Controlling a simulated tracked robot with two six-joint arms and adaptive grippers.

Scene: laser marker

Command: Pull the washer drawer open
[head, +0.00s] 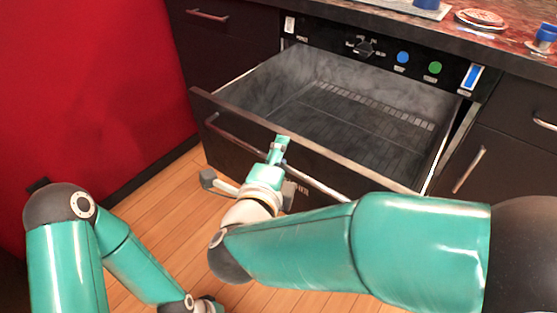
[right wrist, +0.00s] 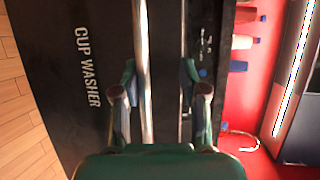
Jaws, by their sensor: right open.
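The washer drawer (head: 330,112) stands far out from the counter front in the head view, its dark, empty-looking inside showing. A metal bar handle (head: 234,136) runs along its black front panel. My right gripper (head: 279,150) is at the handle near the middle of the front. In the right wrist view the fingers of my right gripper (right wrist: 158,75) are apart, with the bright handle bar (right wrist: 147,80) running between them. The black front (right wrist: 60,60) reads "CUP WASHER". My left arm shows at the lower left, but its gripper is cut off by the bottom edge.
Above the drawer is a panel with a knob (head: 363,48), a blue button (head: 402,57) and a green button (head: 434,68). A closed cabinet with a handle (head: 469,170) is to the right. A red surface (head: 80,90) fills the left. Wooden floor (head: 150,215) shows below.

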